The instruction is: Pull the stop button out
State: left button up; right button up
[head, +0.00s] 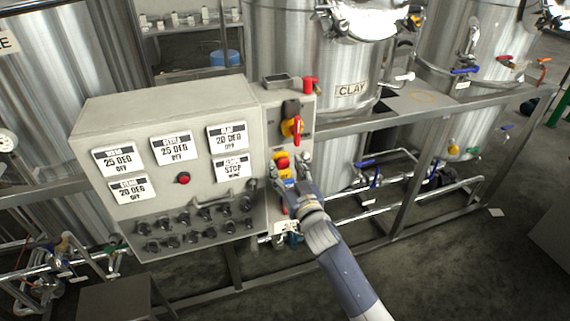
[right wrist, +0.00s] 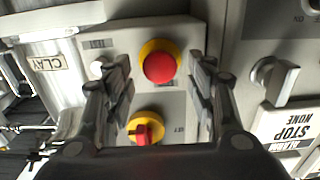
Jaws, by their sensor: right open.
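The stop button is a round red knob on a yellow collar, on the narrow right-hand section of the grey control panel (head: 88,125). It shows in the head view (head: 282,161) and in the right wrist view (right wrist: 159,67). My right gripper (head: 289,167) is in front of it, and part of the button area is hidden behind the fingers in the head view. In the right wrist view my right gripper (right wrist: 161,76) is open, with a finger on each side of the button and visible gaps to both. My left gripper is not in view.
A red and yellow rotary switch (head: 292,127) sits above the button and shows below it in the right wrist view (right wrist: 146,130). Several label displays and dark knobs (head: 189,220) fill the panel's left part. A steel tank labelled CLAY (head: 300,50) and pipes stand behind.

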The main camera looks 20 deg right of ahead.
jog(key=shift+w, duration=0.9)
grip_shut()
jog(key=shift+s+f+p, duration=0.1)
jog(key=shift+s+p, duration=0.2)
jog(key=shift+s, duration=0.2)
grip_release()
jog(key=shift+s, duration=0.1)
